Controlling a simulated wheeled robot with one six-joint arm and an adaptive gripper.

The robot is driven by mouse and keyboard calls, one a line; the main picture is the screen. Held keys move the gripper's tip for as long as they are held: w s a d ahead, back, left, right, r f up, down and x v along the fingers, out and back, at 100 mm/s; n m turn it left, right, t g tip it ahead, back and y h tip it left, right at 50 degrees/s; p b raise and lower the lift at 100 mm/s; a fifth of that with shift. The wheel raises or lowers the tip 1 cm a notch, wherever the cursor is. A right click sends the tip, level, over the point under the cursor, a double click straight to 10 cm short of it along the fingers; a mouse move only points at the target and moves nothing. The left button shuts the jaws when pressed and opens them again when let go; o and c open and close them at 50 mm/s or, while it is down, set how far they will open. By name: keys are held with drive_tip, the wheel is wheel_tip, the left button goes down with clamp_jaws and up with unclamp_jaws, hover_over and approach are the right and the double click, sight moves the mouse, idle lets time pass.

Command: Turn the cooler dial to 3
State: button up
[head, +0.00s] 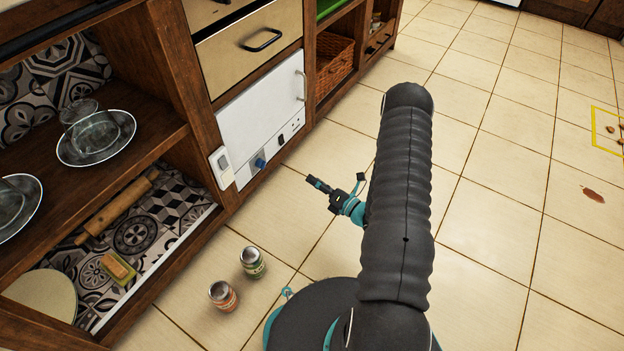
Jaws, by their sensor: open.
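The cooler (257,108) is a white-fronted unit set into the wooden shelving, with a handle at its upper right. Its blue dial (260,163) sits low on the front, left of some small dark marks and sockets. The dial's setting is too small to read. My gripper (337,181) is open and empty, in front of the cooler and to the right of the dial. It is apart from the dial and touches nothing that I can see. My dark arm hides part of the floor.
Two cans, one green (252,263) and one red (223,296), stand on the floor near my base. A white switch box (222,167) is on the post left of the cooler. Shelves at left hold glass dishes (96,138) and a rolling pin (117,204).

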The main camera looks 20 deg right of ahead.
drive_tip(key=shift+v, duration=2.6)
drive_tip(key=shift+w, duration=0.1)
